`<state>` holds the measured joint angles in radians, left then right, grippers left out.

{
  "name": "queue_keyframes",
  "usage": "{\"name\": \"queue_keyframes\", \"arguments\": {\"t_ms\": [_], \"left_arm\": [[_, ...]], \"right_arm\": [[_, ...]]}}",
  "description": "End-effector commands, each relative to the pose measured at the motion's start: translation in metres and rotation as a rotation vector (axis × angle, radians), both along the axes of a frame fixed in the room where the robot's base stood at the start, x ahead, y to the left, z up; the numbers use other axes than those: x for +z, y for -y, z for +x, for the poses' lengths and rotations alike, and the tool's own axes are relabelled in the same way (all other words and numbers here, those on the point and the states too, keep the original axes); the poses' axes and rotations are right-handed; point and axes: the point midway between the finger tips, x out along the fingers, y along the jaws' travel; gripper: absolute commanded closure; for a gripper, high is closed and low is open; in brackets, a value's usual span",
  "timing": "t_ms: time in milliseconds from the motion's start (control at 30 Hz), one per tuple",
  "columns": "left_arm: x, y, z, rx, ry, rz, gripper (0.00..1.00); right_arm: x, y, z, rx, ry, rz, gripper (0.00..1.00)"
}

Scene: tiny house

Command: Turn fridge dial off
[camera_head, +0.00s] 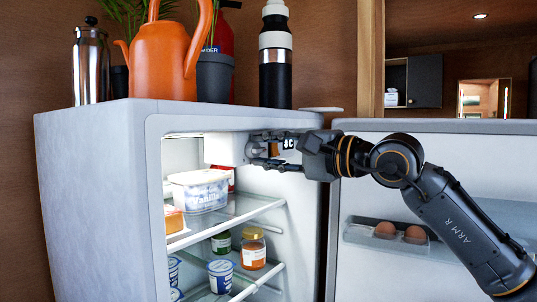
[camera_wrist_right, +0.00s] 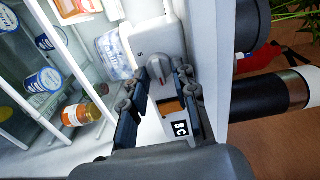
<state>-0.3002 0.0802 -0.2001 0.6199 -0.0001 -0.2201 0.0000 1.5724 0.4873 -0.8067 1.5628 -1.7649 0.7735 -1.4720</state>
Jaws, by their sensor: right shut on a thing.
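The open fridge (camera_head: 95,165) stands at the left. A white control housing is fixed under its top inside; it shows in the head view (camera_head: 226,149) and in the right wrist view (camera_wrist_right: 146,39). A small display (camera_wrist_right: 181,128) reads 8C. The dial is mostly hidden by the fingers in the head view. My left gripper is not in view.
Below the housing, a white tub (camera_head: 199,190), jars (camera_head: 253,248) and yogurt cups (camera_head: 220,276) stand on glass shelves. The open door (camera_head: 375,200) holds an egg tray at the right. An orange watering can (camera_head: 162,60) and a bottle (camera_head: 275,80) stand on top.

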Motion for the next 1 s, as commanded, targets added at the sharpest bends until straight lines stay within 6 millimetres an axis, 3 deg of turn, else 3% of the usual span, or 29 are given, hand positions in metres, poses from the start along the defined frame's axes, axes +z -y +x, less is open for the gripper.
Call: {"name": "queue_keyframes", "arguments": {"t_ms": [1000], "left_arm": [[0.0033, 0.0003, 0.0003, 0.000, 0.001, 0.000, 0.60]], "right_arm": [[0.0018, -0.0009, -0.0008, 0.001, 0.778, -0.569, 1.00]]}}
